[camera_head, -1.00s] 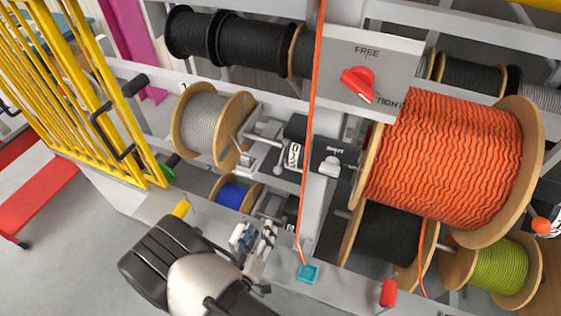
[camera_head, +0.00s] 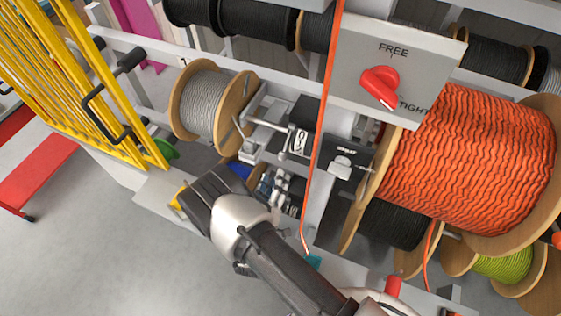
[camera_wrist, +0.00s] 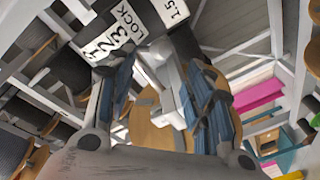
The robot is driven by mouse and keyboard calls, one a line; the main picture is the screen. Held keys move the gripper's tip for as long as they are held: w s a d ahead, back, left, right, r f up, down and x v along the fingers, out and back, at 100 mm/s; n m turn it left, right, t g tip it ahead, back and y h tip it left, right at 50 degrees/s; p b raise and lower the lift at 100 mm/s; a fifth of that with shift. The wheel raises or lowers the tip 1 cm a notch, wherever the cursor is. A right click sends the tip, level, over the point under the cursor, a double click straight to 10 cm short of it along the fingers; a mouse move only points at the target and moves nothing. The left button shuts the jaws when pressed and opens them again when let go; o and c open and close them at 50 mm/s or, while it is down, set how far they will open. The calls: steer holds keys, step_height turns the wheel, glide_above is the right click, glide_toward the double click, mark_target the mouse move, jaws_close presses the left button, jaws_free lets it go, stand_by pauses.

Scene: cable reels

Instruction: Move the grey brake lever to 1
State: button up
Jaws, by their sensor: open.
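A light grey bar, which looks like the brake lever (camera_wrist: 174,92), shows between my fingers in the wrist view; I cannot tell whether either finger touches it. Which mark the lever stands at is not clear. In the head view a small marked plate (camera_head: 299,142) sits on the mechanism right of the grey cable reel (camera_head: 203,100). My gripper (camera_head: 276,187) is open below that mechanism, and its two blue-grey fingers also show in the wrist view (camera_wrist: 163,98).
A red knob (camera_head: 380,86) on a FREE/TIGHT panel is at upper right. A large orange rope reel (camera_head: 475,160) fills the right. An orange strand (camera_head: 323,135) hangs right of my gripper. A yellow gate (camera_head: 85,80) stands left. Open floor lies at lower left.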

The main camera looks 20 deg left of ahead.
mark_target(286, 146)
steer(key=w, duration=0.7)
steer(key=shift+w+a, duration=0.4)
jaws_close()
stand_by(0.3)
